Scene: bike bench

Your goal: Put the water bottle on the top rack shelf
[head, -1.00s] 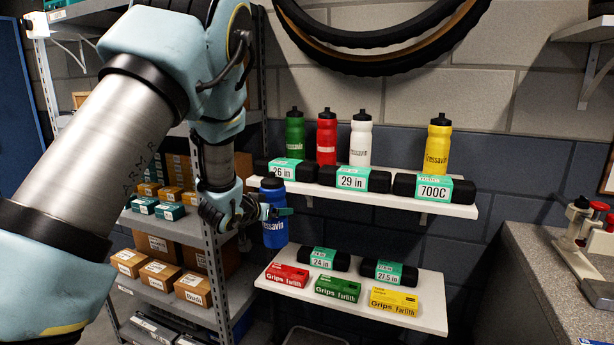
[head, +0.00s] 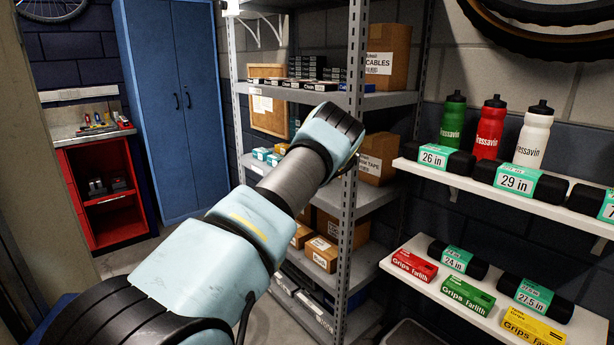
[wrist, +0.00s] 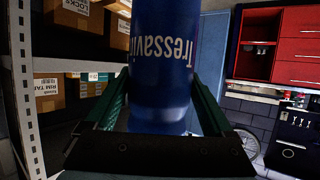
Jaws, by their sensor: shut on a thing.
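The blue water bottle (wrist: 160,70) fills the middle of the wrist view, its lettering upside down in the picture. My gripper (wrist: 161,88) is shut on it, with one green finger on each side. In the head view my arm reaches toward the grey metal rack; the gripper and bottle do not show there. The rack's highest shelf in the head view (head: 392,99) carries cardboard boxes and small dark boxes. Whether another shelf lies above the frame cannot be told. In the wrist view the rack's perforated post (wrist: 24,95) stands left of the bottle.
Green (head: 452,120), red (head: 489,130) and white (head: 533,138) bottles stand on a wall shelf (head: 462,181) at right, behind boxed tubes. A lower shelf (head: 423,290) holds grip boxes. A blue cabinet (head: 178,110) and red cabinet (head: 101,190) stand left. Open floor lies between cabinets and rack.

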